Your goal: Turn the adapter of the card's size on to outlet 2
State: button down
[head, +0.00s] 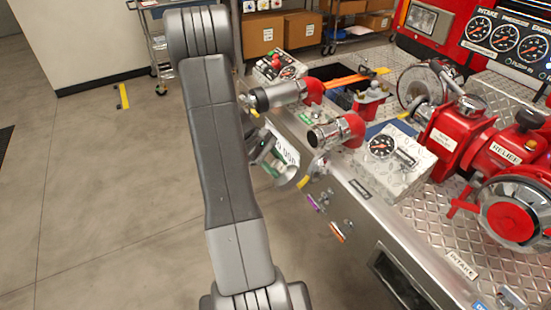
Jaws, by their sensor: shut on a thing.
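My gripper (268,160) is partly hidden behind my arm, at the bumper's front edge. It is shut on a silver ring-like piece (288,177), which looks like an adapter; its size cannot be read. The piece is apart from the outlets, below and left of the nearer one. The outlet numbers and the card's size cannot be made out.
A gauge box (398,152) stands right of the nearer outlet; another gauge panel (280,68) is behind the farther one. Red pump bodies (455,135) fill the right of the diamond-plate deck. A cart (160,45) and cardboard boxes (262,34) stand behind.

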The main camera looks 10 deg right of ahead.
jog(key=d+n+h+b, duration=0.1)
jog(key=h, duration=0.1)
jog(key=d+n+t+h+b, duration=0.1)
jog(key=h, duration=0.1)
jog(key=shift+w+d+f+n, duration=0.1)
jog(key=shift+w+f+n, duration=0.1)
jog(key=shift+n, duration=0.2)
jog(key=n+t+h+b, duration=0.1)
jog(key=w+d+n+t+h+b, duration=0.1)
jog(key=shift+r+h, duration=0.1)
jog(key=shift+h, duration=0.3)
jog(key=t+b, duration=0.1)
jog(key=w+n+t+h+b, duration=0.1)
jog(key=shift+a+r+n+t+h, duration=0.1)
jog(key=shift+r+n+t+h, duration=0.05)
jog(key=shift+n+t+h, duration=0.15)
jog(key=w+d+n+t, duration=0.1)
jog(key=w+t, duration=0.1)
jog(key=w+d+r+n+t+h+b, duration=0.1)
jog(key=t, duration=0.1)
jog(key=shift+w+d+n, duration=0.2)
jog(key=shift+w+n, duration=0.1)
jog(key=shift+w, duration=0.1)
jog(key=shift+b, duration=0.5)
jog(key=shift+b+x, duration=1.05)
jog(key=shift+x, duration=0.7)
dwell(1.5)
